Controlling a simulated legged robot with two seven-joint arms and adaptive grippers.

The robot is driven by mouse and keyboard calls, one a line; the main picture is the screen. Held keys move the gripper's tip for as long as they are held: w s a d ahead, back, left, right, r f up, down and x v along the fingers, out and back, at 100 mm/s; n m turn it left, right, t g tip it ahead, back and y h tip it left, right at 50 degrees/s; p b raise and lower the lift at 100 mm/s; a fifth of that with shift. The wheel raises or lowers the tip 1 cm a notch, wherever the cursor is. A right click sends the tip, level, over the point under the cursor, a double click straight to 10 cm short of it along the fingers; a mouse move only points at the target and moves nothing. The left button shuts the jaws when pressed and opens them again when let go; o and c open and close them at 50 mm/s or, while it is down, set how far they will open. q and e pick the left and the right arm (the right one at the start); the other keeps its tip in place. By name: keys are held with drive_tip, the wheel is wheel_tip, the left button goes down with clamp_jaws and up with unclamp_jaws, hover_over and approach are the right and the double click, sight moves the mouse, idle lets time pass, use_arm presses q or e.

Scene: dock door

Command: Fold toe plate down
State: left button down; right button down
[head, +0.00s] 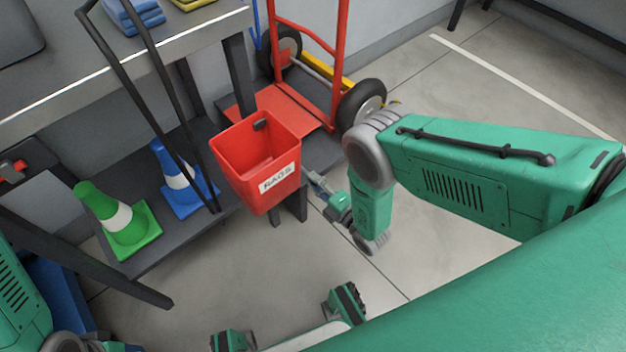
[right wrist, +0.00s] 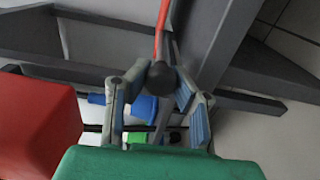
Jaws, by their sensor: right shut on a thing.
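The red toe plate (head: 296,106) spreads forward from the foot of a red hand truck (head: 341,55) in the head view. Its near part is hidden behind a red rag bin. My right gripper (head: 314,180) is low beside the bin's right side, its tips partly hidden there. In the right wrist view its fingers (right wrist: 158,92) flank a dark knob (right wrist: 161,77) at the end of a thin red part, and are shut on it. I cannot tell whether that red part is the toe plate.
The red bin (head: 240,170) marked RAGS is close to my right gripper. A bench (head: 205,35) with a lower shelf stands left, holding a green cone (head: 120,222) and a blue cone (head: 178,180). The truck's wheel (head: 362,100) is near my forearm. Floor in front is clear.

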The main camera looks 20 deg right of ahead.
drive_tip(key=shift+s+f, duration=0.3)
drive_tip(key=shift+f, duration=0.05)
drive_tip(key=c, duration=1.3)
unclamp_jaws()
drive_tip(key=shift+f, duration=0.1)
drive_tip(key=shift+w, duration=0.1)
drive_tip(key=shift+r, duration=0.2)
drive_tip(key=v, duration=0.7)
drive_tip(key=shift+s, duration=0.2)
